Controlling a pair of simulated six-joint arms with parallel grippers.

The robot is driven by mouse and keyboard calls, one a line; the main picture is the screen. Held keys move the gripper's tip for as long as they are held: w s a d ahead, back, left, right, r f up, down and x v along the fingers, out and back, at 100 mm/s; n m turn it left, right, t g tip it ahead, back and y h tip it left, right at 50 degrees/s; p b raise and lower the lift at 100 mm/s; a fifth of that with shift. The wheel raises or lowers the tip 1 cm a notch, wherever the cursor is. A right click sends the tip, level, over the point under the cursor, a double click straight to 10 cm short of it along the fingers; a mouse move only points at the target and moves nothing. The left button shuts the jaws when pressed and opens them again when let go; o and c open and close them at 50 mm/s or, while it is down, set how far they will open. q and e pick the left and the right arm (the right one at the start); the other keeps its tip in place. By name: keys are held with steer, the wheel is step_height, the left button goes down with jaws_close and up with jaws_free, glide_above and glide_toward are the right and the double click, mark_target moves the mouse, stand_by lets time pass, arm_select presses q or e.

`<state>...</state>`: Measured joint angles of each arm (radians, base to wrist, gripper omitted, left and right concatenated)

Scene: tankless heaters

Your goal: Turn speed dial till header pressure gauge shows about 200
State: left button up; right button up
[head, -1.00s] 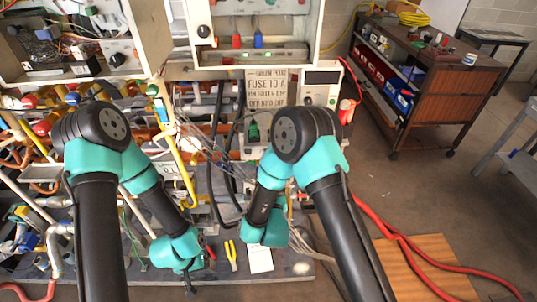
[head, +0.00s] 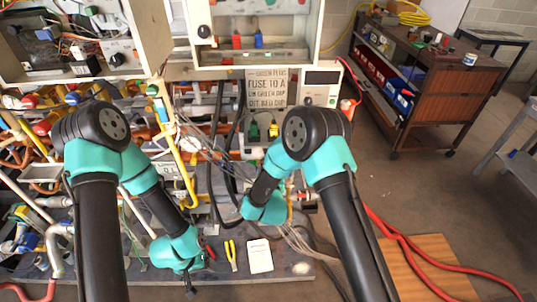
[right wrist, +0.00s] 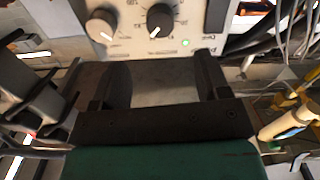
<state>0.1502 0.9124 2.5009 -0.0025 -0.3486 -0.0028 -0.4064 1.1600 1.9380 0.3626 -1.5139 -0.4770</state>
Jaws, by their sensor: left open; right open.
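In the right wrist view a pale control panel (right wrist: 135,45) carries a black knob (right wrist: 160,18) with a marked scale, a grey-beige knob (right wrist: 102,27) to its left and a lit green lamp (right wrist: 186,42). I cannot tell which knob is the speed dial. My right gripper (right wrist: 158,66) is open and empty, its fingers below the panel and apart from both knobs. In the head view my right arm hides its gripper. My left gripper (head: 190,288) is low over the bench's front edge, open, small in view. I cannot make out a header pressure gauge or its reading.
Open cabinets (head: 255,62) and a cabinet with another black dial (head: 118,59) stand at the back. Pipes and cables crowd the left and middle. A white card (head: 260,256) and yellow-handled pliers (head: 231,255) lie on the bench (head: 215,272). A brown cart (head: 450,95) stands right.

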steer(key=w, duration=0.9)
steer(key=shift+w+a, duration=0.25)
steer(key=shift+w, duration=0.1)
steer(key=shift+c, duration=0.2)
steer(key=c, duration=0.9)
